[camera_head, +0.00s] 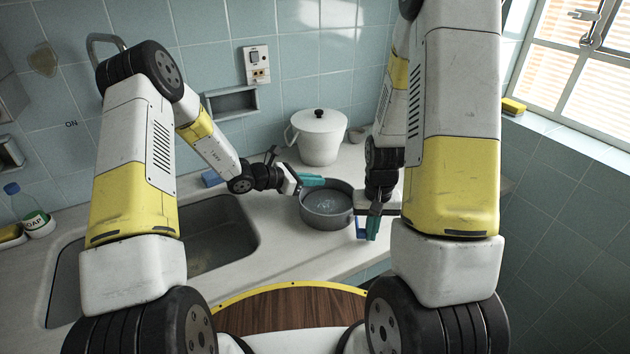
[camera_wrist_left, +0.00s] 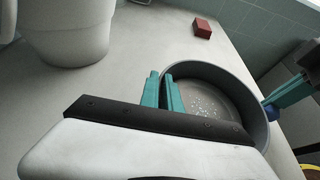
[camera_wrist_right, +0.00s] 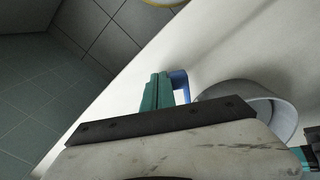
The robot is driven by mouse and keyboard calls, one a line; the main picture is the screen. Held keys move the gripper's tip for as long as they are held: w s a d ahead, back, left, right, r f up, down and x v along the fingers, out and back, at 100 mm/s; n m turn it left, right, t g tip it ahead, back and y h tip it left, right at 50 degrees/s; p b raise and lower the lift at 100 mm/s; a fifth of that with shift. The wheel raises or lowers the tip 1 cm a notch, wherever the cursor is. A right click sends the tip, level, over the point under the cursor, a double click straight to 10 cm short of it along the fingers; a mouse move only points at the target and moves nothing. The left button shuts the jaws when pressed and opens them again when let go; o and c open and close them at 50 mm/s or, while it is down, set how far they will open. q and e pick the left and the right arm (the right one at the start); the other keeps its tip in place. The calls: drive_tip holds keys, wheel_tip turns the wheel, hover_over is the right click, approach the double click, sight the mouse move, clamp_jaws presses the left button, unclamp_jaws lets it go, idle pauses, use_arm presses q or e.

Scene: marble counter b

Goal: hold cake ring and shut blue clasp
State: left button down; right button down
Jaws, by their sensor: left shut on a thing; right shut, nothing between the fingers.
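The cake ring (camera_head: 318,220) is a round grey metal band on the pale counter, with small pale specks inside. It also shows in the left wrist view (camera_wrist_left: 238,72). My left gripper (camera_head: 313,181) is shut on the ring's wall at its left-back side; its teal fingers (camera_wrist_left: 163,92) straddle the rim. The blue clasp (camera_head: 359,228) is on the ring's right side and sticks out from the wall in the right wrist view (camera_wrist_right: 181,82). My right gripper (camera_head: 373,228) is shut and empty, its teal fingertips (camera_wrist_right: 158,92) right beside the clasp. Whether they touch it is unclear.
The sink (camera_head: 215,245) is at the left. A red block (camera_wrist_left: 202,28) lies on the counter. The counter's front edge is close to the ring.

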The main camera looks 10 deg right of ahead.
sight(362, 233)
use_arm(q)
drive_tip(key=shift+s+f, duration=0.15)
drive_tip(key=shift+f, duration=0.1)
use_arm(e)
drive_tip(key=shift+w+a, duration=0.15)
drive_tip(key=shift+a, duration=0.45)
drive_tip(key=shift+w+a, duration=0.15)
drive_tip(key=shift+a, duration=0.4)
idle(0.6)
drive_tip(key=shift+w+a, duration=0.8)
drive_tip(key=shift+a, duration=0.05)
idle(1.0)
drive_tip(key=shift+s, duration=0.1)
idle(0.6)
drive_tip(key=shift+s+d+r, duration=0.35)
drive_tip(key=shift+s+r, duration=0.15)
drive_tip(key=shift+s, duration=0.15)
drive_tip(key=shift+s+d+r, duration=0.3)
drive_tip(key=shift+s+r, duration=0.2)
drive_tip(key=shift+s, duration=0.1)
drive_tip(key=shift+r, duration=3.5)
use_arm(q)
drive_tip(key=c, duration=1.6)
unclamp_jaws()
drive_tip(key=shift+o, duration=0.5)
drive_tip(key=shift+r, duration=0.15)
